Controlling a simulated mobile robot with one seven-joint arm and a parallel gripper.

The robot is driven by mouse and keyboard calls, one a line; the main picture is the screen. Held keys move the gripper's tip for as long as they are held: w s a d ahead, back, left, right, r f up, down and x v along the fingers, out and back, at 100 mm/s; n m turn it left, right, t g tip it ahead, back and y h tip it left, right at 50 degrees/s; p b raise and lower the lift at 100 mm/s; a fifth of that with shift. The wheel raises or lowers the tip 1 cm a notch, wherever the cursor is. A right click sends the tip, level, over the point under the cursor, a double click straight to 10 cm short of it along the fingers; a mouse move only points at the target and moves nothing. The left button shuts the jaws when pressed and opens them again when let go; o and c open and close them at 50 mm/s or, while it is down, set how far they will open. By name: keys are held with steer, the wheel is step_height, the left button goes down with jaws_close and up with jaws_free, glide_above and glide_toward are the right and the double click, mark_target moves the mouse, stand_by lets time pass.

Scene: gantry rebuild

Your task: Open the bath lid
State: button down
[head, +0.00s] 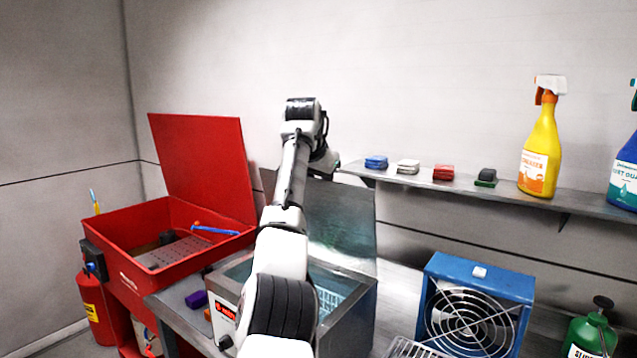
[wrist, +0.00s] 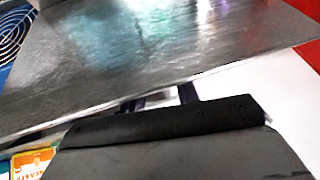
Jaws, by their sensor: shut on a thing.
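The bath (head: 360,322) is a steel tank on the bench, partly hidden behind my arm. Its grey metal lid (head: 345,222) stands raised, close to upright, at the back of the bath, and the inside shows. In the wrist view the lid (wrist: 150,55) fills the upper part as a shiny sheet with a pale edge. My gripper (wrist: 160,98) is at that edge, its dark fingers partly hidden by its black body, and it is shut on the lid. In the head view the fingers are hidden behind my arm near the lid's top.
A red parts washer (head: 165,265) with its red lid up stands left. A blue fan (head: 478,300) stands right of the bath. A wall shelf (head: 410,182) behind holds small blocks and spray bottles (head: 538,160). A purple item (head: 196,299) lies left of the bath.

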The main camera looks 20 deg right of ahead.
stand_by(0.4)
steer(key=c, duration=1.1)
jaws_free()
steer(key=shift+d, duration=0.1)
steer(key=shift+o, duration=0.2)
steer(key=b+v, duration=0.1)
steer(key=v, duration=1.3)
steer(key=shift+b, duration=0.4)
